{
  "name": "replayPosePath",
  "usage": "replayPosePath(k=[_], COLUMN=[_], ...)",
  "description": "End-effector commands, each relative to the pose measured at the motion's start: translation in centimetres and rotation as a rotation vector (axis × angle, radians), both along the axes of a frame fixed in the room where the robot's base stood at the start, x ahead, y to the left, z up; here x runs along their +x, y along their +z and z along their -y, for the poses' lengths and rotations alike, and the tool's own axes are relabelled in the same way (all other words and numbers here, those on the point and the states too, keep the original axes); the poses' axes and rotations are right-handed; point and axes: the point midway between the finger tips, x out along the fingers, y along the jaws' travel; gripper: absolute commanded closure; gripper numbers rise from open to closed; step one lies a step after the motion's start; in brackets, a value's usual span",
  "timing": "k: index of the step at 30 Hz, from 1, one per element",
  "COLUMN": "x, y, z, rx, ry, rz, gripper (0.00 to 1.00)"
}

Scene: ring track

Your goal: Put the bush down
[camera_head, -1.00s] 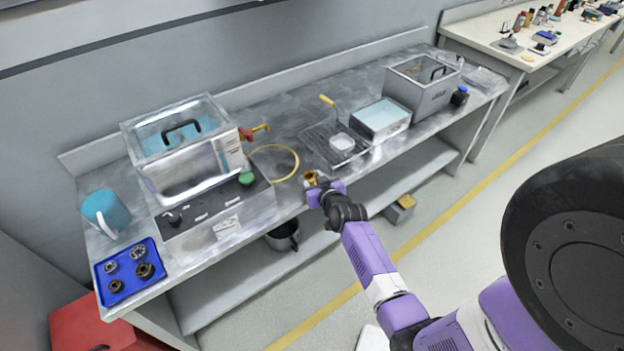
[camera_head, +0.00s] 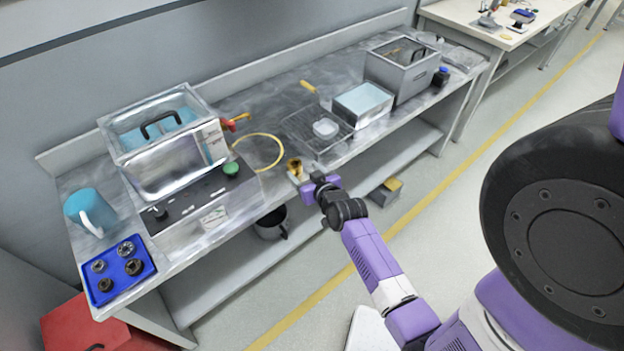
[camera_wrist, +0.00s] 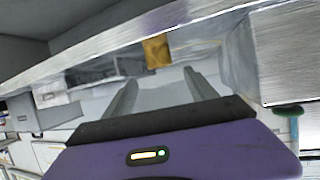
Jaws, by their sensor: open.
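A small brass-coloured piece (camera_head: 295,165), which looks like the bush, sits at the front edge of the metal bench (camera_head: 240,216), beside or on a small pale block. My gripper (camera_head: 309,186) is just in front of it, at the bench edge. In the wrist view a brass-coloured piece (camera_wrist: 156,50) shows beyond the fingertips, with a gap between. My gripper (camera_wrist: 160,84) is open there, with nothing between its fingers.
A yellow ring (camera_head: 258,152), a wire basket (camera_head: 312,132) and a tank with blue liquid (camera_head: 155,140) stand on the bench. A blue tray (camera_head: 100,287) with several dark rings lies at the left end. A dark pot (camera_head: 271,224) is below the bench.

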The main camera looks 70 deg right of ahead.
Motion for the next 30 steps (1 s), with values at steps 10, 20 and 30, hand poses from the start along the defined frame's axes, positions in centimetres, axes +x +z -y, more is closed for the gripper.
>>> replayPosePath(k=[10,20,30], x=[-3.5,-4.6,-10.5], y=[2.0,2.5,8.4], z=[-3.6,-11.4,-28.3], rx=[0.0,-0.014,-0.054], ry=[0.002,0.108,0.437], rz=[-0.002,-0.005,0.034], gripper=[0.34,0.34,0.34])
